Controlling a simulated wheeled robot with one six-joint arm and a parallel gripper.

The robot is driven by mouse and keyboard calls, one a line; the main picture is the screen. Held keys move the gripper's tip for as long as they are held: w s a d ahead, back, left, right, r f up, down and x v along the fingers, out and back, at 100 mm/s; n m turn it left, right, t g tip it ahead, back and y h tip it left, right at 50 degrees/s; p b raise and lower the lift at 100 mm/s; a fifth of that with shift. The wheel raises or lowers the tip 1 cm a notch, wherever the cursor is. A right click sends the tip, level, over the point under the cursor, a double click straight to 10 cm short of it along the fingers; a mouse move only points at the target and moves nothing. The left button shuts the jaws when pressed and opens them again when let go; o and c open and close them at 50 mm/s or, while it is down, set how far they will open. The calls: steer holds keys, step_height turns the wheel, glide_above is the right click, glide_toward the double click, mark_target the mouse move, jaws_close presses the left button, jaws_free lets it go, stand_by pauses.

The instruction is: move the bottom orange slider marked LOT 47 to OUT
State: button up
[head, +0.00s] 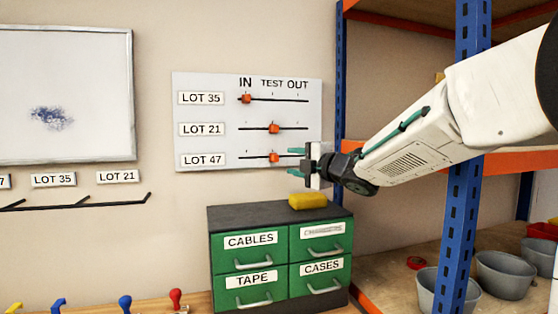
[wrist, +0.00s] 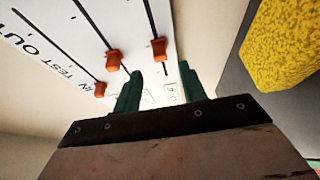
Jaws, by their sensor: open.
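The white slider board (head: 225,112) hangs on the wall with IN, TEST and OUT along its top. The bottom orange slider (head: 273,157), in the LOT 47 row, sits at TEST. My gripper (head: 295,156) is to its right, level with that row, jaws open with one green finger above the other. In the wrist view the LOT 47 slider (wrist: 158,48) appears ahead of the gap between the fingertips (wrist: 159,69), apart from them. The right end of the LOT 47 track is partly hidden by the gripper in the head view.
The LOT 21 slider (head: 274,128) is at TEST and the LOT 35 slider (head: 246,98) at IN. A yellow sponge-like block (head: 308,201) lies on the green drawer cabinet (head: 250,217) below my gripper. A blue shelf post (head: 340,70) stands right of the board.

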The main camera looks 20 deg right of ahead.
mark_target(278, 159)
steer(key=x, duration=0.7)
jaws_close()
